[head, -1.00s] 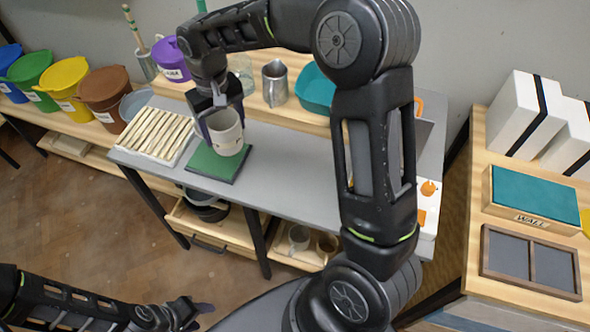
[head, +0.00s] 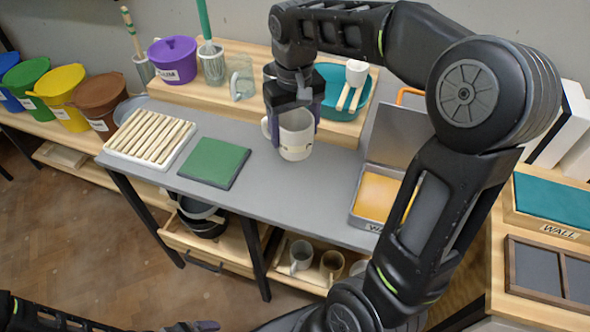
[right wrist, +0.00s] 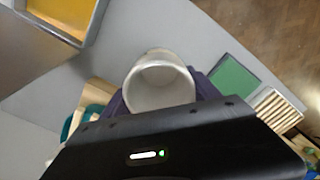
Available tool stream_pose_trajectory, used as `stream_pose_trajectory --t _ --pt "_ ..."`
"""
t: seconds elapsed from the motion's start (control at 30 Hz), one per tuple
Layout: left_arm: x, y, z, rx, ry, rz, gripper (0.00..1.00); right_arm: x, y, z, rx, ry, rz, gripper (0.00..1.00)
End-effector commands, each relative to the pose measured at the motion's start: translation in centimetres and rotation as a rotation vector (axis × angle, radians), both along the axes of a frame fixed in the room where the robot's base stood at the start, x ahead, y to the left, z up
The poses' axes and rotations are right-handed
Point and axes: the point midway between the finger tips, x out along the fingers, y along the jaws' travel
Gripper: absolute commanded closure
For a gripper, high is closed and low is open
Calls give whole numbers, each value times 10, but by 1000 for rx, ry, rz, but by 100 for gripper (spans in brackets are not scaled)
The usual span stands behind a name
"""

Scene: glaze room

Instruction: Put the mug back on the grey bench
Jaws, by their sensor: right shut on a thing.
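The white mug (head: 296,136) is upright at the grey bench (head: 262,205), right of the green mat (head: 214,162). My right gripper (head: 292,108) comes from above and is shut on the mug. I cannot tell whether the mug's base touches the bench top. In the right wrist view the mug (right wrist: 160,85) shows its open, empty mouth between the fingers. My left gripper (head: 195,326) is at the bottom edge, low and away from the bench; its fingers are too little seen to judge.
A slatted white tray (head: 150,137) lies left of the mat. An open grey case with an orange inside (head: 377,194) stands to the right. A raised wooden shelf behind holds a glass jar (head: 241,78) and a teal basin (head: 332,85). Bare bench lies between mat and case.

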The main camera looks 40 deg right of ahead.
Motion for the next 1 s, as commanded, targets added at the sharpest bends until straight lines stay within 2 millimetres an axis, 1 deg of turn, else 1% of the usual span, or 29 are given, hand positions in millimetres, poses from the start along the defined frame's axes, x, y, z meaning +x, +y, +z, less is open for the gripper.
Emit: stream_pose_trajectory --t 0.2,0.3,0.4,0.67,0.77,0.9,1.0 --pt "0 0 1 0 0 0 10 -1 0 -39 0 4 -1 85" --pt "0 0 1 0 0 0 10 0 0 -52 0 2 -1 85" --pt "0 0 1 0 0 0 10 0 0 -56 0 0 -1 85" --pt "0 0 1 0 0 0 10 0 0 -57 0 -1 -1 85" --pt "0 0 1 0 0 0 10 0 0 -66 0 2 0 85" --pt "0 0 2 0 0 0 10 0 0 -86 -1 2 0 85" --pt "0 0 2 0 0 0 10 0 0 -93 0 0 0 85"
